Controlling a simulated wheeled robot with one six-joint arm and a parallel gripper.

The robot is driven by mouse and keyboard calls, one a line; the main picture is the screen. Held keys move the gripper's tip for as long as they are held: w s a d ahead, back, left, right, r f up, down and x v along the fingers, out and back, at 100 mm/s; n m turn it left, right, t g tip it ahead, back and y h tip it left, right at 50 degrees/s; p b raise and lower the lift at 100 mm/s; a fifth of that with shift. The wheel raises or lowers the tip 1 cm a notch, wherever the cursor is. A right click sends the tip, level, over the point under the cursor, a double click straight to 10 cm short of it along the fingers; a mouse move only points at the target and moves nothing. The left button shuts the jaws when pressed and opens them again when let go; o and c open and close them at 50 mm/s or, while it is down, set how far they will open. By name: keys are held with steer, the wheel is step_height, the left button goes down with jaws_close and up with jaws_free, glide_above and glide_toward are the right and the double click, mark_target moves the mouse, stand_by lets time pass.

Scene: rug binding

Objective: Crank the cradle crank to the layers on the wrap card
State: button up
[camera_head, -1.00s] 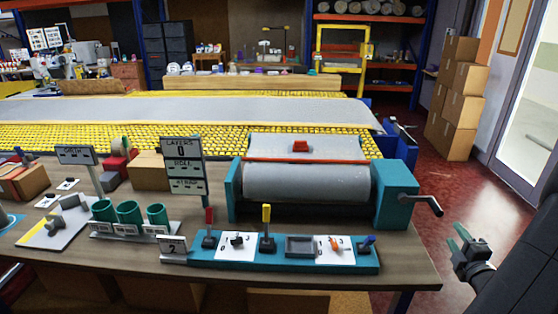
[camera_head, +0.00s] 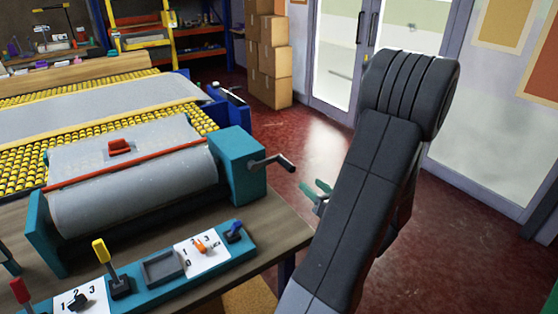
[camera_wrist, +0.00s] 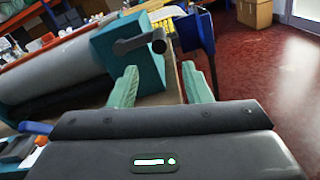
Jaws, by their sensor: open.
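The cradle crank (camera_head: 272,163) is a dark bent handle on the right end of the teal wrapping cradle (camera_head: 236,160). A grey roll (camera_head: 130,190) lies in the cradle. In the wrist view the crank (camera_wrist: 132,45) shows above my gripper (camera_wrist: 160,88), its round knob end in line with the gap between the teal fingers. The fingers are spread and nothing is between them; they look apart from the crank. In the head view my gripper (camera_head: 316,191) is right of and slightly below the crank, partly hidden by my arm. The wrap card and layers display are out of view.
A teal control strip (camera_head: 140,295) with levers and numbered dials lies along the table's front edge. A yellow roller bed (camera_head: 100,118) stands behind the cradle. Stacked boxes (camera_head: 270,60) stand by the glass doors. Red floor (camera_head: 300,140) is clear right of the table.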

mark_target(286, 164)
steer(key=shift+n, duration=0.4)
steer(key=p+x, duration=0.2)
steer(key=x, duration=1.1)
steer(key=shift+w+a, duration=0.25)
steer(key=shift+c, duration=0.2)
jaws_close()
